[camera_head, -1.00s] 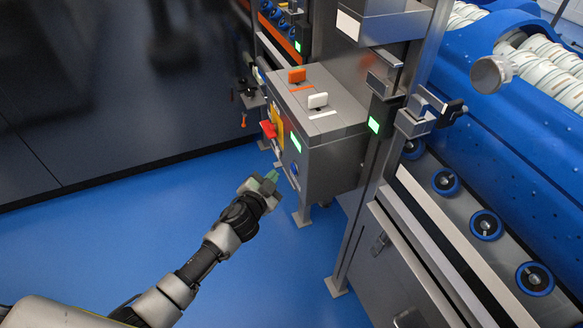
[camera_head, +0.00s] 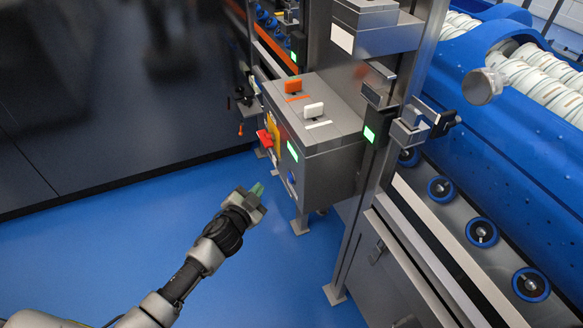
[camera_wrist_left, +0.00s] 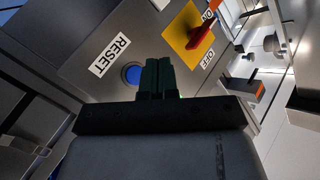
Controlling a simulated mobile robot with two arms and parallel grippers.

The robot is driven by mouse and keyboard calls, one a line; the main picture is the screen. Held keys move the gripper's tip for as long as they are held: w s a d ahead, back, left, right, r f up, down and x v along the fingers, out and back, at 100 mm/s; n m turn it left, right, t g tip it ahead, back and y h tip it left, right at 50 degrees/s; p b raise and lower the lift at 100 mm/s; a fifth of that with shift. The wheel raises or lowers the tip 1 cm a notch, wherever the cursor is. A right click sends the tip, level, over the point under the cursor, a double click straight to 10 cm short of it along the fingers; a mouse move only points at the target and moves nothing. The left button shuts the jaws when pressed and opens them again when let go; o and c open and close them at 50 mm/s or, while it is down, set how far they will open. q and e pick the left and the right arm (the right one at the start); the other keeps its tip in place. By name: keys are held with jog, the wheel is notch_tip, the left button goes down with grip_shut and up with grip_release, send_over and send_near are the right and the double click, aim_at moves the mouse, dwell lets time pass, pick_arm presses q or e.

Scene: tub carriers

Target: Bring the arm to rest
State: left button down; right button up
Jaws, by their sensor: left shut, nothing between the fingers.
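My left gripper (camera_head: 256,190) comes in from the lower left in the head view, over the blue floor. It is shut and empty, with its green fingertips together and apart from the grey control box (camera_head: 330,150). In the left wrist view the shut fingers (camera_wrist_left: 158,72) point toward the box front. A blue button (camera_wrist_left: 132,75) beside a RESET label (camera_wrist_left: 110,55) shows just left of the fingertips there. A red switch handle (camera_wrist_left: 201,42) on a yellow plate (camera_wrist_left: 185,32) is at the upper right. My right gripper is not in view.
The box top carries an orange switch (camera_head: 293,86) and a white switch (camera_head: 314,110). To its right stand a steel frame post (camera_head: 350,240) and a blue machine (camera_head: 480,110) with rollers below. The blue floor (camera_head: 110,215) on the left is clear.

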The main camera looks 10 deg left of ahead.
pick_arm(q)
jog(key=s+a+f+n+g+y+p, duration=0.1)
jog(key=s+a+f+n+g+p, duration=0.15)
jog(key=s+f, duration=0.7)
jog(key=s+a+f+n+g+y+p, duration=0.15)
jog(key=s+f+g, duration=0.35)
jog(key=f, duration=0.8)
jog(key=s+f+n+g, duration=0.1)
jog(key=s+f, duration=0.3)
jog(key=s, duration=0.7)
jog(key=s+f+n+g+p, duration=0.1)
jog(key=s+f+g, duration=0.3)
jog(key=s, duration=0.8)
jog(key=s+f+n+g+p, duration=0.1)
jog(key=s+f, duration=0.3)
jog(key=s, duration=0.7)
jog(key=shift+s+f+g+y, duration=0.15)
jog(key=shift+s+g+y, duration=0.25)
jog(key=shift+g, duration=0.35)
